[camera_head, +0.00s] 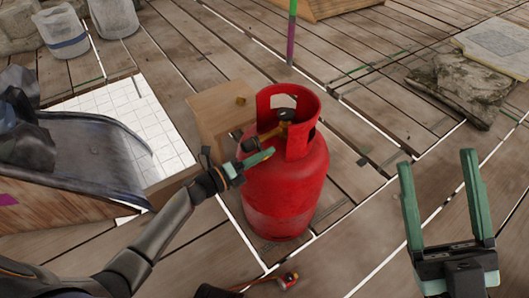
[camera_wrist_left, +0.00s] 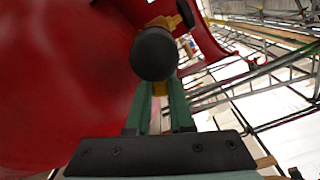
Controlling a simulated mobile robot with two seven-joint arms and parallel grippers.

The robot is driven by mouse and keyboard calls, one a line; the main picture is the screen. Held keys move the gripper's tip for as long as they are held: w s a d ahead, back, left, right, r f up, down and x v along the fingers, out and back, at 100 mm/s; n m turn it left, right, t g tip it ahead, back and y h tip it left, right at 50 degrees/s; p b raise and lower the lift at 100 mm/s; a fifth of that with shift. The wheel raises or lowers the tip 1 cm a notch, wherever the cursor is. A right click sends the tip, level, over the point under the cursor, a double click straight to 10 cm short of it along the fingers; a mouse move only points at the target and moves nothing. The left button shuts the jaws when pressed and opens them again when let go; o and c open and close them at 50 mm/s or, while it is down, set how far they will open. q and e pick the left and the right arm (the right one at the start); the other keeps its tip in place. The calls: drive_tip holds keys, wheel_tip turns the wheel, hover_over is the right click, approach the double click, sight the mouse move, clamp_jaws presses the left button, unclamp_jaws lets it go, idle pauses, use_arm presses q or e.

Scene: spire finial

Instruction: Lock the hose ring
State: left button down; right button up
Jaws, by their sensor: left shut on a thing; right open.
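A red gas cylinder (camera_head: 285,190) stands upright on the plank floor. Inside its collar are a brass valve fitting (camera_head: 284,131) and a dark round knob (camera_head: 283,114). My left gripper (camera_head: 258,157) is at the collar's left opening, its fingers closed at the dark-ended brass fitting. The fingers hide most of the grip. I cannot tell a hose ring apart there. My right gripper (camera_head: 438,200) is open and empty, right of the cylinder.
A hose end with red and brass parts (camera_head: 288,280) lies on the floor before the cylinder. A wooden box (camera_head: 220,108) stands behind it on the left. A slab on stones (camera_head: 465,85) is at the right. Floor between cylinder and right gripper is clear.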

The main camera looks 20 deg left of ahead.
use_arm(q)
drive_tip(key=shift+w+a+f+m, duration=0.15)
drive_tip(key=shift+f+m, duration=0.1)
drive_tip(key=shift+m, duration=0.45)
drive_tip(key=shift+a+f+m, duration=0.15)
drive_tip(key=shift+f+m, duration=0.05)
drive_tip(key=shift+m, duration=0.5)
drive_tip(key=shift+w+a+f+m, duration=0.15)
drive_tip(key=shift+f+m, duration=0.1)
drive_tip(key=shift+m, duration=0.45)
drive_tip(key=c, duration=0.8)
unclamp_jaws()
